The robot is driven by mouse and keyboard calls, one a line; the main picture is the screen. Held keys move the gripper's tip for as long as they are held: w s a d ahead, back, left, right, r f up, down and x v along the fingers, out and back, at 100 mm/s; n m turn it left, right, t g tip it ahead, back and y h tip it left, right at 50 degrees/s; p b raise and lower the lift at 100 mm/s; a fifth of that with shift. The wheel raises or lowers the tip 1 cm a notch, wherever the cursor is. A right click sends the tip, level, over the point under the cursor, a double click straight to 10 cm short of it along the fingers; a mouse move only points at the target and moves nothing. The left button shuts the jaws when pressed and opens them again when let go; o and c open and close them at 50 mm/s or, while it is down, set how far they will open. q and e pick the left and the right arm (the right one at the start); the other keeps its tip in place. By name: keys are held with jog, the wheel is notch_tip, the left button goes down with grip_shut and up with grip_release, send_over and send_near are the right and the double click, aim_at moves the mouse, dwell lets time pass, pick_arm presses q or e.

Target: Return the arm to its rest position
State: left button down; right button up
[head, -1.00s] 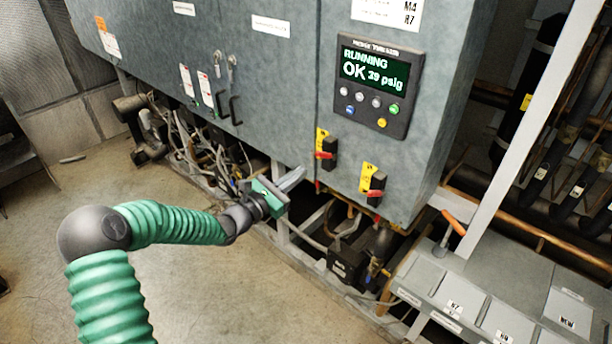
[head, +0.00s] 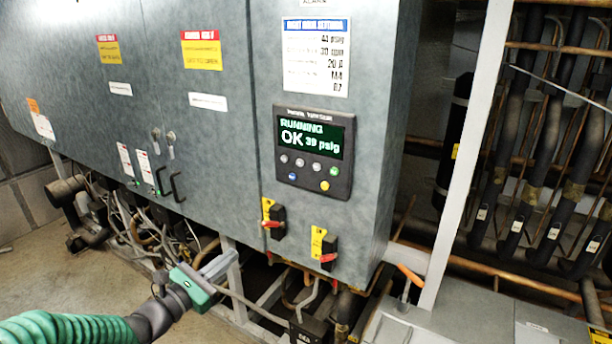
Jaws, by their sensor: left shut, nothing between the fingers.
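My left arm comes in from the lower left with a green ribbed sleeve. My left gripper (head: 222,263) is shut and empty, its grey fingers pointing up and right. In the picture it lies just below the bottom edge of the grey compressor cabinet (head: 215,130), in front of the rack's lower frame. I cannot tell whether it touches anything. The control panel (head: 314,150) on the cabinet reads "RUNNING OK 39 psig". My right gripper is not in view.
Two red-handled switches (head: 273,222) and (head: 324,248) sit on the cabinet below the panel. An orange-handled lever (head: 410,275) stands at the right by a pale post (head: 468,150). Pipes fill the right side. Bare floor (head: 90,285) lies at the lower left.

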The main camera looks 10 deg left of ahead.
pick_arm(q)
jog(key=s+d+f+m+g+h+b, duration=0.1)
jog(key=s+d+f+m+g+b, duration=0.1)
jog(key=s+d+f+m+g, duration=0.55)
jog(key=s+d+f+m+g+h+b, duration=0.1)
jog(key=s+d+f+m+g+b, duration=0.25)
jog(key=s+d+f, duration=0.55)
jog(key=s+a+f+m+g+y+b, duration=0.1)
jog(key=s+a+f+m+y+b, duration=0.1)
jog(key=m, duration=0.6)
jog(key=s+a+f+m+g+y+b, duration=0.2)
jog(key=s+a+f+m+y+b, duration=0.1)
jog(key=s+a+f+m+y, duration=0.2)
notch_tip(320, 180, down, 6)
jog(key=s+m+y, duration=0.2)
jog(key=m, duration=0.2)
jog(key=shift+a+m+y, duration=0.3)
jog(key=shift+y, duration=0.1)
jog(key=shift+s+d+r, duration=0.1)
jog(key=shift+s+d, duration=0.05)
jog(key=shift+d, duration=0.15)
jog(key=shift+a, duration=0.15)
